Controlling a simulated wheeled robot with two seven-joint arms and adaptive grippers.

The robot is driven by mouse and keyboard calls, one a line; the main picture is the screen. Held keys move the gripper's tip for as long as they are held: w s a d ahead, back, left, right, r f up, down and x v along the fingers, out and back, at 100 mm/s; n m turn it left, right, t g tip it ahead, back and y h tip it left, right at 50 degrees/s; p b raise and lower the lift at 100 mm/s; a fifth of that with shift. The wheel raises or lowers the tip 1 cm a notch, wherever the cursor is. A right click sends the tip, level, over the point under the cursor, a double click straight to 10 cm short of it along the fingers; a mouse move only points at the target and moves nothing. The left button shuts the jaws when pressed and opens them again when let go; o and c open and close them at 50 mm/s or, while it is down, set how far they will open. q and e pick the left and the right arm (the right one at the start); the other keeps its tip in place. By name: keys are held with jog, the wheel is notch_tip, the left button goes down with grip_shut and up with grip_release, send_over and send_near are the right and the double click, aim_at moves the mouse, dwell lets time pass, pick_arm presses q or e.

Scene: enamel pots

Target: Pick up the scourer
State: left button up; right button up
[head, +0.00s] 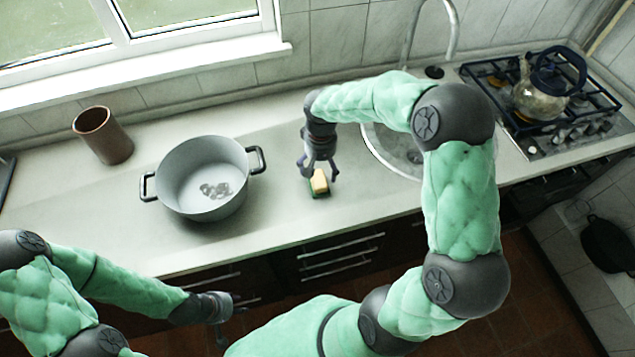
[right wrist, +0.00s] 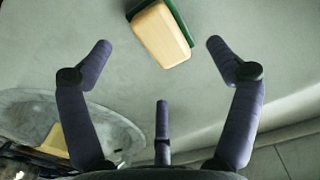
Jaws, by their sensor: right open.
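The scourer (head: 319,182) is a small block with a yellow sponge side and a dark green side, lying on the counter between the pot and the sink. It also shows at the top of the right wrist view (right wrist: 162,36). My right gripper (head: 320,174) is just above the scourer in the head view, pointing down. In the right wrist view its fingers (right wrist: 158,58) are spread wide, with the scourer a little beyond the gap between the tips and nothing held. My left gripper (head: 222,325) hangs low in front of the counter; its fingers are too unclear to read.
A brown cup (head: 103,136) stands further left. The sink (head: 385,155) is to the right, then a hob with a glass kettle (head: 541,95). The counter around the scourer is clear.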

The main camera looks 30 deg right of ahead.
aim_at(322, 178)
jog(key=shift+s+d+f+b, duration=0.1)
jog(key=shift+f+b, duration=0.3)
jog(key=shift+f, duration=1.1)
jog(key=shift+s+d+f+b, duration=0.1)
jog(key=shift+f+b, duration=0.3)
jog(key=shift+f, duration=1.05)
jog(key=c, duration=1.3)
